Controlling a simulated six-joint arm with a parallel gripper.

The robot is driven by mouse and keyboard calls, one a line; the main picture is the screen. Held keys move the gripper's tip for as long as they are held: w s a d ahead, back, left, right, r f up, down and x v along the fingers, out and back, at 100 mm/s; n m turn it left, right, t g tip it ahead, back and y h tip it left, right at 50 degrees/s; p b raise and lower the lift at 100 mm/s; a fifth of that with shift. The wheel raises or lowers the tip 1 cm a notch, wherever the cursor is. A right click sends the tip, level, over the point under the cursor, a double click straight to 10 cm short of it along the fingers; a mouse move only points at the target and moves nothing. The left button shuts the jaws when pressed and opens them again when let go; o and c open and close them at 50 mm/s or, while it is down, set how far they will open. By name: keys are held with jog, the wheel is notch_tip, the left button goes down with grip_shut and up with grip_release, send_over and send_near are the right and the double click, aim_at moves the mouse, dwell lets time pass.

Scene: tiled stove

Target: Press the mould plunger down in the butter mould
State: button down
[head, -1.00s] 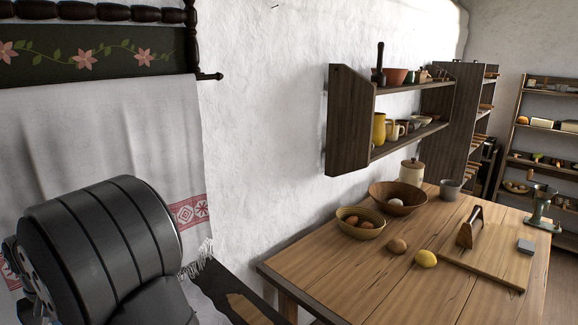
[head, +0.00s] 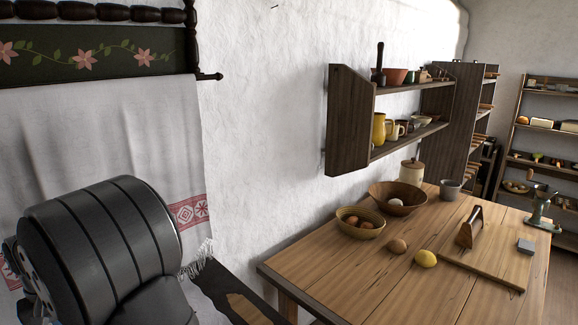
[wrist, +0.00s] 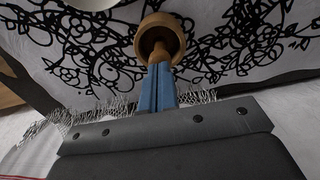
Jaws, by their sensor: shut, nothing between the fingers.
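The butter mould (wrist: 167,24) is a round turned wooden piece at the top middle of the wrist view. The mould plunger (wrist: 158,52) shows as a lighter wooden stem inside its dark opening. My gripper (wrist: 158,68) has blue fingers closed together with nothing between them. Its tips are right at the end of the plunger in this view; I cannot tell whether they touch. The fingers hide part of the plunger. The head view shows neither the mould nor the gripper tips, only part of my dark arm at the lower left.
A white cloth with black pattern (wrist: 75,45) and a fringed edge lies around the mould. A pale round object (wrist: 92,3) is cut off at the top left.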

jog(key=shift+f, duration=0.15)
jog(key=shift+r, duration=3.55)
jog(key=shift+f, duration=3.55)
jog(key=shift+r, duration=0.1)
notch_tip(320, 180, up, 10)
jog(key=shift+f, duration=0.25)
